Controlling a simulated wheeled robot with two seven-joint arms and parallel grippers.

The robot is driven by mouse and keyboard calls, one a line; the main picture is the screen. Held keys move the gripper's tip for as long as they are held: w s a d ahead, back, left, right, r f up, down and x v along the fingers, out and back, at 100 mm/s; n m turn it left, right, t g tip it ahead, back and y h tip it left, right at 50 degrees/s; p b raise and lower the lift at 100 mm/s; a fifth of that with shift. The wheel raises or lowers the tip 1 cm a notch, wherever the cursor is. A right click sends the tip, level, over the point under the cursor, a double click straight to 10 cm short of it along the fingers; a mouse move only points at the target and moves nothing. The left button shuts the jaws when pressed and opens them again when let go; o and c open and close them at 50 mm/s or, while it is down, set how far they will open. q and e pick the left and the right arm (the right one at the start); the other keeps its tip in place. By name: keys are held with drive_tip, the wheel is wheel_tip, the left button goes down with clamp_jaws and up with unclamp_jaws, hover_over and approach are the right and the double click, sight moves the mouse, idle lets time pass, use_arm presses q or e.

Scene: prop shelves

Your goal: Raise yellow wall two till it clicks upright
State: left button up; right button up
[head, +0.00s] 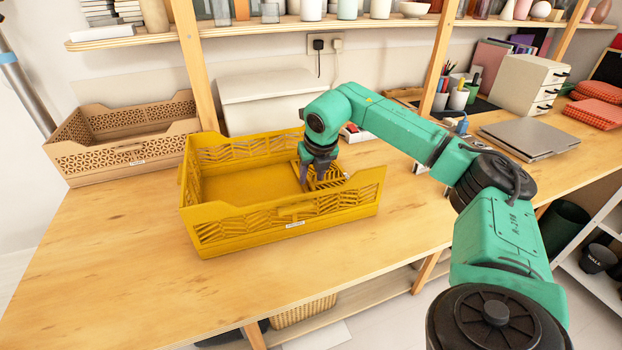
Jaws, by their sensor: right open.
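The yellow crate (205,232) sits on the wooden table. Its long back wall (240,148), left wall and patterned front wall (345,200) stand up. On the right end, a patterned yellow wall panel (328,181) lies low and tilted toward the crate's inside, not upright. My right gripper (317,177) points down at this panel with its fingers apart. Its fingers and the arm partly hide the panel, and I cannot tell whether they touch it. A small white label (295,223) is on the front wall. My left gripper is not in view.
A tan crate (120,165) stands at the back left. A white box (262,98) is behind the yellow crate. Grey laptops (530,138), pen cups and red boxes are at the right. Wooden posts (187,60) hold a shelf above. The table's front left is clear.

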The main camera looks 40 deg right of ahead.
drive_tip(key=shift+w+d+f, duration=0.1)
drive_tip(key=shift+w+f, duration=0.15)
drive_tip(key=shift+f, duration=0.4)
clamp_jaws()
idle(0.9)
